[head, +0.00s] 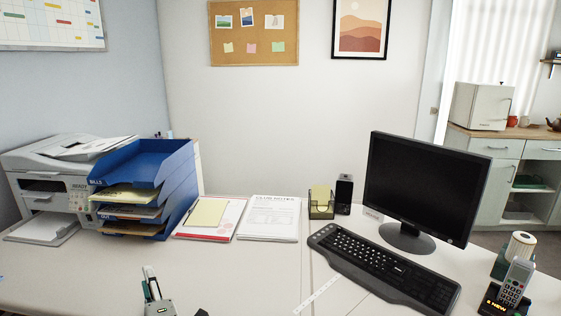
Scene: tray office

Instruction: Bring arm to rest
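Only a small dark part of my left gripper (201,312) shows, at the bottom edge of the head view, left of the middle. It is over the near part of the desk. The rest of it is cut off by the frame, so whether its fingers are open or shut does not show. I see nothing held in the part that shows. My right gripper is not in the picture.
Behind are a printer (65,175), blue letter trays (180,165) and papers (270,218). A keyboard (385,270), monitor (420,190) and phone (515,280) stand right. The desk's front middle (250,280) is clear.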

